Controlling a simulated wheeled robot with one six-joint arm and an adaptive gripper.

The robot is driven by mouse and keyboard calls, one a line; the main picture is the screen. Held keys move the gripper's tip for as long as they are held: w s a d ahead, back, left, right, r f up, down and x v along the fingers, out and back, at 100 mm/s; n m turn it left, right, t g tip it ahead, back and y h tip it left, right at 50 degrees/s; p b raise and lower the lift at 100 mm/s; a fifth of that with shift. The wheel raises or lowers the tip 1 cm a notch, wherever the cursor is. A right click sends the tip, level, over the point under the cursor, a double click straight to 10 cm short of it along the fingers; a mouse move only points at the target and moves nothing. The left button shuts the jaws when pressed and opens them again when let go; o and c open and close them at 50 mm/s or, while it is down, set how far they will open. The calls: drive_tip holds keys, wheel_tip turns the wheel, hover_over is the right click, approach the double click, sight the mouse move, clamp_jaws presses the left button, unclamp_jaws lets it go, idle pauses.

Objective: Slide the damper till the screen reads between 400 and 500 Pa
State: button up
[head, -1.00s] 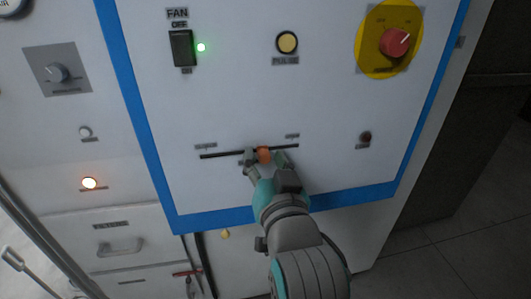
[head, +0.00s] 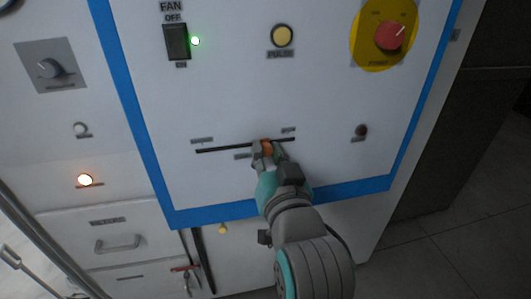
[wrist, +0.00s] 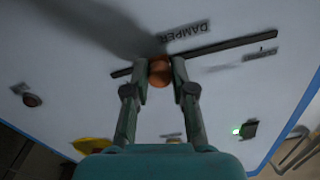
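The damper is an orange knob (head: 267,147) on a dark straight slot (head: 222,150) in the white panel. It sits right of the slot's middle in the head view. My gripper (head: 268,151) reaches it from below. In the wrist view the knob (wrist: 159,75) is between my two fingertips (wrist: 160,68), which close on its sides. A DAMPER label (wrist: 187,31) shows beside the slot. No pressure screen shows in either view.
Above the slot are a fan switch (head: 176,42) with a green light (head: 195,41), a pulse button (head: 282,36) and a red stop knob (head: 389,35) on yellow. A small dark knob (head: 361,130) is to the right. Panel around the slot is clear.

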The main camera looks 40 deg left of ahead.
drive_tip(key=o, duration=0.3)
drive_tip(key=shift+s+d, duration=0.1)
drive_tip(key=v, duration=0.7)
drive_tip(key=shift+s, duration=0.1)
idle(0.4)
